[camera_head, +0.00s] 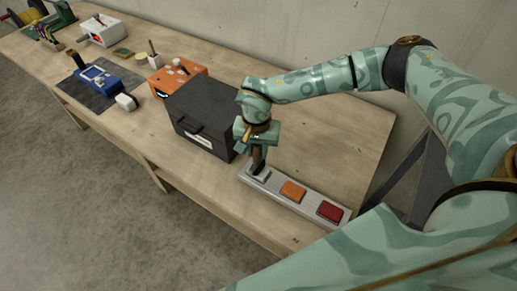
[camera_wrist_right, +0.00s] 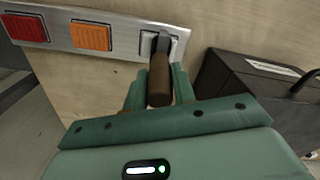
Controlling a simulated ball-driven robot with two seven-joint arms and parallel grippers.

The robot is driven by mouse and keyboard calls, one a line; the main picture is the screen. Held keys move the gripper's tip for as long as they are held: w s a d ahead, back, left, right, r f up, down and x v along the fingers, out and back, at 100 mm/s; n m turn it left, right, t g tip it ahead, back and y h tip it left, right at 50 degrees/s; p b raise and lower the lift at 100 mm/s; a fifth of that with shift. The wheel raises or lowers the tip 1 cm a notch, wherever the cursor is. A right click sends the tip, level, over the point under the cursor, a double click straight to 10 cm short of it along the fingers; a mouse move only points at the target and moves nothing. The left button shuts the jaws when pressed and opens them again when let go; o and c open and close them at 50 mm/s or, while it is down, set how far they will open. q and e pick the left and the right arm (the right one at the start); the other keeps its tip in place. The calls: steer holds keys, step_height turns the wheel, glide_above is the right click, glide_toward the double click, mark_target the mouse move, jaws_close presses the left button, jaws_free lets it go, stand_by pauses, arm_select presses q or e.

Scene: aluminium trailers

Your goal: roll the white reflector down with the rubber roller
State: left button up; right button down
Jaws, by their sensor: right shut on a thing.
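My right gripper (camera_head: 257,147) is shut on the brown handle of the rubber roller (camera_head: 257,162). In the right wrist view the handle (camera_wrist_right: 160,80) stands between the two green fingers (camera_wrist_right: 159,92). The dark roller head is down at the white reflector (camera_head: 263,175), which also shows in the right wrist view (camera_wrist_right: 146,46). The head covers part of the reflector; whether it presses on it I cannot tell. The reflector is at one end of an aluminium rail (camera_head: 276,190), beside an orange reflector (camera_head: 292,191) and a red reflector (camera_head: 330,211). My left gripper is not in view.
A black case (camera_head: 203,112) stands close to the left of my right gripper. Beyond it are an orange box (camera_head: 178,76), a blue device (camera_head: 97,78) on a dark mat, and a white box (camera_head: 101,30). The bench right of the gripper is bare.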

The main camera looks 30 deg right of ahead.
steer(key=shift+s+d+p, duration=0.25)
steer(key=shift+s+p, duration=0.15)
steer(key=shift+w+a, duration=0.25)
steer(key=shift+w, duration=0.2)
steer(key=shift+s, duration=0.15)
steer(key=shift+s+d+p, duration=0.25)
steer(key=shift+s+p, duration=0.05)
steer(key=shift+p, duration=0.05)
steer(key=shift+w+a, duration=0.1)
steer(key=shift+w, duration=0.05)
